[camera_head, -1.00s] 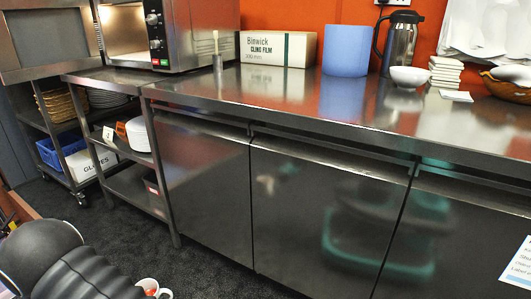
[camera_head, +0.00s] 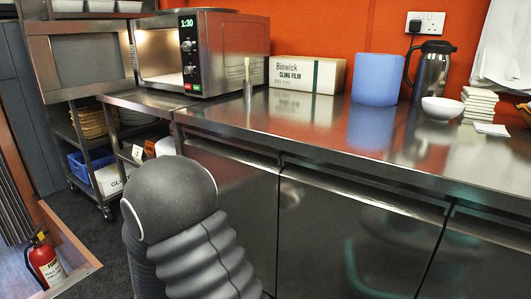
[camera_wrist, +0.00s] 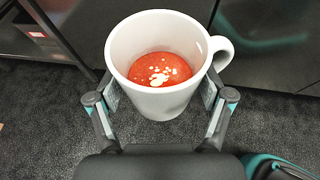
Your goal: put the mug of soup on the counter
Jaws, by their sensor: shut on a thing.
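The white mug (camera_wrist: 155,98) of red soup (camera_wrist: 160,68) is upright between the fingers of my gripper (camera_wrist: 160,103) in the wrist view. The pads press on its two sides, and its handle points right. Dark floor shows below the mug. The steel counter (camera_head: 330,135) runs across the head view, its middle stretch bare. In the head view my arm hides the gripper and the mug.
On the counter stand a microwave (camera_head: 205,50) with its door open, a brush (camera_head: 247,78), a cling film box (camera_head: 307,74), a blue cylinder (camera_head: 376,79), a steel jug (camera_head: 432,70), a white bowl (camera_head: 442,108) and stacked white pieces (camera_head: 479,102). A fire extinguisher (camera_head: 45,262) stands at lower left.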

